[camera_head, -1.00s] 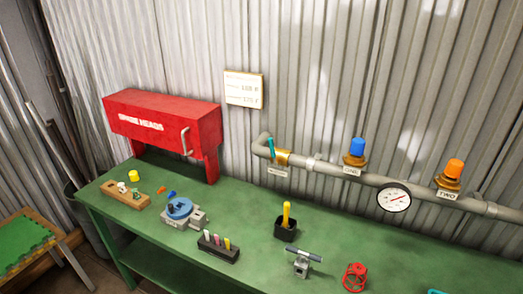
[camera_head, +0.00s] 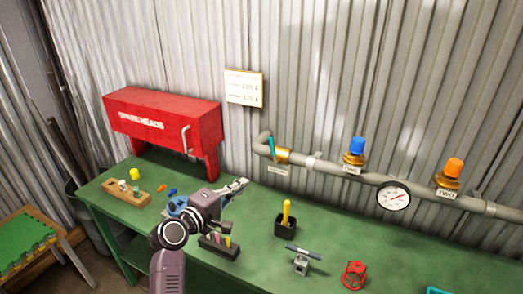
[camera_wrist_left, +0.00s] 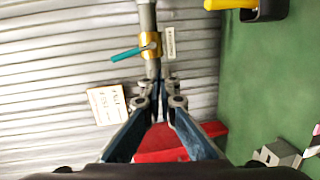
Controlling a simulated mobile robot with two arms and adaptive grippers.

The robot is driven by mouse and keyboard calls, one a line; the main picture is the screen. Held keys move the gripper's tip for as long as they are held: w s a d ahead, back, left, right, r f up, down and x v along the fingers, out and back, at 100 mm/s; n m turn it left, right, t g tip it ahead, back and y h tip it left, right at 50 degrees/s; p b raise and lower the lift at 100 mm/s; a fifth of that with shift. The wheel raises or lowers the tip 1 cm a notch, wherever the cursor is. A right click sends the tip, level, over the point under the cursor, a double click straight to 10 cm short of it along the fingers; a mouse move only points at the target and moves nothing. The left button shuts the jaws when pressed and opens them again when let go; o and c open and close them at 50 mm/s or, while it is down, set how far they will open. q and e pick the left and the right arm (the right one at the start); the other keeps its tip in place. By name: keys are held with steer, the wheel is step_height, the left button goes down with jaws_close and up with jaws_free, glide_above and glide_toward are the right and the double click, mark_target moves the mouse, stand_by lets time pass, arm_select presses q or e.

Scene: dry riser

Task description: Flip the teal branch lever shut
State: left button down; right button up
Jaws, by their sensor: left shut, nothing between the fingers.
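The teal branch lever (camera_head: 271,147) sits by a brass valve body (camera_head: 283,156) near the left elbow of the grey wall pipe, standing up across the pipe. In the left wrist view the teal lever (camera_wrist_left: 126,54) sticks out sideways from the brass body (camera_wrist_left: 150,45), beyond my fingertips. My left gripper (camera_head: 240,186) is shut and empty over the bench, below and left of the lever and apart from it. Its fingers also show in the left wrist view (camera_wrist_left: 160,95). My right gripper is not in view.
The red cabinet (camera_head: 160,125) stands at the back left of the green bench (camera_head: 240,262). The pipe also carries a blue knob (camera_head: 357,147), a gauge (camera_head: 394,196) and an orange knob (camera_head: 454,168). A black holder (camera_head: 285,228) stands on the bench.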

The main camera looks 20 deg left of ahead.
mark_target(273, 150)
arm_select(q)
steer(key=w+a+r+n+t+y, duration=0.1)
steer(key=w+a+r+n+t, duration=0.1)
steer(key=a+r+n, duration=0.15)
steer(key=w+d+r+p, duration=0.1)
steer(key=w+d+p, duration=0.3)
steer(key=w, duration=0.6)
steer(key=shift+w+d+r+p, duration=0.2)
steer(key=shift+w+d+p, duration=0.05)
steer(key=shift+w+p, duration=0.1)
